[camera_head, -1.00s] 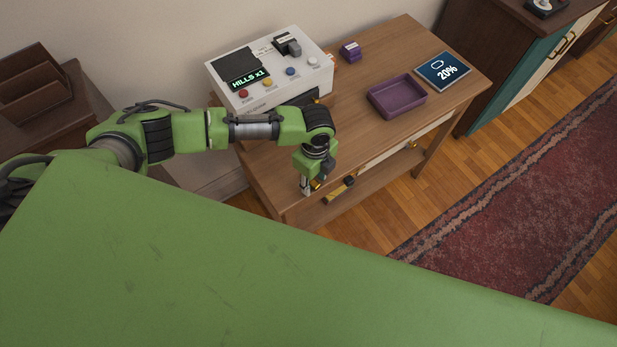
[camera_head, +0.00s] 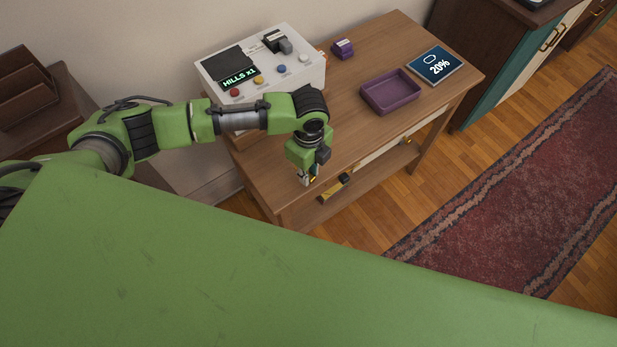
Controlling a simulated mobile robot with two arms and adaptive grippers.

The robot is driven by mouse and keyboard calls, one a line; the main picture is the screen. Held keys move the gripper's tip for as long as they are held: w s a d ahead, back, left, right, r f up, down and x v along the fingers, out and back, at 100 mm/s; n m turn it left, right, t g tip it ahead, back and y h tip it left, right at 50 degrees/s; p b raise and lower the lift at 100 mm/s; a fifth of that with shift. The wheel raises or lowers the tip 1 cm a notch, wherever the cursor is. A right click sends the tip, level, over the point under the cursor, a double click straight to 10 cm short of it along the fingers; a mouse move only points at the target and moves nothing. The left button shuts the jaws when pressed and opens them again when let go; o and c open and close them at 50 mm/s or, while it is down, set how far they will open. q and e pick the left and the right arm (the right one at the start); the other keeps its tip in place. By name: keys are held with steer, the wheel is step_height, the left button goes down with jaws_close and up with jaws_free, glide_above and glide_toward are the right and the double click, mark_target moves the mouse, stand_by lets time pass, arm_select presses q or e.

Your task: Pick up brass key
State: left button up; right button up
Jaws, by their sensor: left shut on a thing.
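My left gripper (camera_head: 308,180) points down over the front left part of the wooden table (camera_head: 382,138). It is shut on a small yellow-gold thing (camera_head: 314,178), of which only a bit shows at the fingertips. This looks like the brass key, but its shape is mostly hidden by the fingers. My right gripper is not in view.
A white machine (camera_head: 262,68) with coloured buttons stands at the back left of the table. A yellow and black thing (camera_head: 333,191) shows below the tabletop.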

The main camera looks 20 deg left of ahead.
arm_select(q)
steer(key=s+a+r+b, duration=0.2)
steer(key=s+r, duration=0.7)
steer(key=s, duration=0.4)
steer(key=shift+s+r, duration=0.35)
steer(key=shift+s, duration=0.05)
